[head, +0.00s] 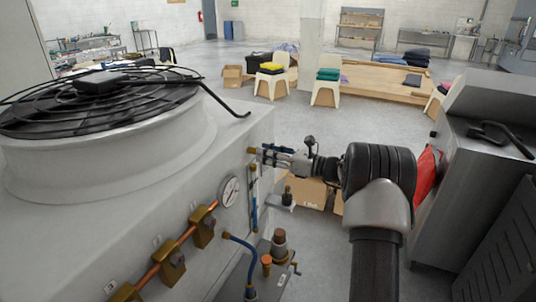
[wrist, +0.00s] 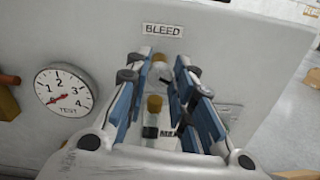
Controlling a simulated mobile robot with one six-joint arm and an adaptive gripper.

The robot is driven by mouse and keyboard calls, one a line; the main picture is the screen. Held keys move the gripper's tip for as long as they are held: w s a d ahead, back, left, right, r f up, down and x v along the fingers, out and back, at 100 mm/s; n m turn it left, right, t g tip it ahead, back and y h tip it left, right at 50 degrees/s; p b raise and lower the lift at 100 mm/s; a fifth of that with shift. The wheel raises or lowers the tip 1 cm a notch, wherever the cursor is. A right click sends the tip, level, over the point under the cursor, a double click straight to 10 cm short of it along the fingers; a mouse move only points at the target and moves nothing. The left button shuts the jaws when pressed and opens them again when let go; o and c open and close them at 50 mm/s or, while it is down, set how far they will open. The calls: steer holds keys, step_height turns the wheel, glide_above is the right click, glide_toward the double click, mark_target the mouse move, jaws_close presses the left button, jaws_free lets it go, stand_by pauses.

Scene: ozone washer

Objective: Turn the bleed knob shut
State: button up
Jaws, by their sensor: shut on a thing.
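The bleed knob (wrist: 161,60) shows in the wrist view as a small brass tip just under the BLEED label (wrist: 163,29) on the machine's pale side wall. My gripper (wrist: 166,72) has its two blue-sided fingers on either side of the knob and is shut on it; the fingers hide much of it. In the head view my gripper (head: 262,152) reaches left to the wall, with a brass end (head: 251,150) showing at its tips. The angle of the knob cannot be told.
A brass-capped sight tube (wrist: 154,104) lies just below, between my fingers in the wrist view. A round gauge (head: 229,191) and brass valves on a copper pipe (head: 187,238) sit left on the wall. A grey cabinet (head: 480,150) stands right. Cardboard boxes (head: 305,193) lie below.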

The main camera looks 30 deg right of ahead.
jaws_close()
steer(key=n+b, duration=0.7)
steer(key=n, duration=0.4)
steer(key=n+b, duration=0.7)
steer(key=n, duration=0.4)
steer(key=shift+s+a+f, duration=0.1)
steer(key=shift+a+f, duration=0.05)
steer(key=shift+f, duration=0.05)
steer(key=shift+n, duration=0.3)
steer(key=o, duration=0.9)
jaws_free()
